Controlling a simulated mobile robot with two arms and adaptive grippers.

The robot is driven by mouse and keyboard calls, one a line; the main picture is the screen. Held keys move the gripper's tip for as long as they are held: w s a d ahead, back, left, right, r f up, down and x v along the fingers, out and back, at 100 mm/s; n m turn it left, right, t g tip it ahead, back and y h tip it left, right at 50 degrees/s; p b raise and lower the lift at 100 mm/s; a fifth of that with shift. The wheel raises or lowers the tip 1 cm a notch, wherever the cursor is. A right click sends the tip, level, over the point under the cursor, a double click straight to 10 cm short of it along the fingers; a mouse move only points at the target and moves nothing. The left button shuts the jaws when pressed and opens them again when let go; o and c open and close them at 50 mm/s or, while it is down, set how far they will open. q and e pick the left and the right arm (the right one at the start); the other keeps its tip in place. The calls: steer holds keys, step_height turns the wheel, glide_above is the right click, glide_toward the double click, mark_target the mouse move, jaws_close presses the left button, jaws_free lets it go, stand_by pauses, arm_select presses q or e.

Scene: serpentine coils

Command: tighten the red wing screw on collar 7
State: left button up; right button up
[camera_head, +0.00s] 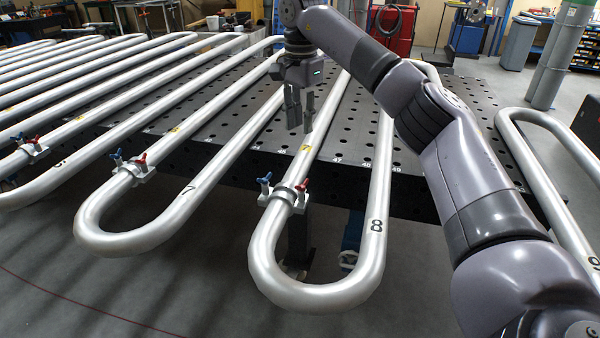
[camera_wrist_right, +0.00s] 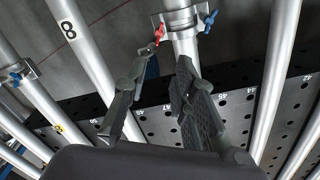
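A silver collar (camera_head: 282,194) sits around the straight tube just before the bend marked 8. A yellow tag (camera_head: 305,148) above it seems to read 7. The collar carries a red wing screw (camera_head: 302,186) on its right and a blue one (camera_head: 265,179) on its left. My right gripper (camera_head: 299,120) is above and beyond the collar, fingers downward, open and empty. In the right wrist view, the collar (camera_wrist_right: 182,20) and red wing screw (camera_wrist_right: 159,33) lie ahead of the spread fingers (camera_wrist_right: 158,100), apart from them. My left gripper is out of view.
Another collar (camera_head: 135,170), also with red and blue wing screws, is on the tube to the left; further collars lie farther left. Parallel silver tubes cross a dark perforated table (camera_head: 235,163). The bends overhang its front edge above open floor.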

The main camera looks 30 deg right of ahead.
glide_above(301, 182)
step_height(301, 182, down, 6)
steer(key=r, duration=0.1)
step_height(301, 182, down, 10)
steer(key=shift+r+p, duration=0.1)
steer(key=shift+p, duration=0.4)
steer(key=shift+w+f, duration=0.1)
steer(key=shift+f, duration=0.5)
jaws_close()
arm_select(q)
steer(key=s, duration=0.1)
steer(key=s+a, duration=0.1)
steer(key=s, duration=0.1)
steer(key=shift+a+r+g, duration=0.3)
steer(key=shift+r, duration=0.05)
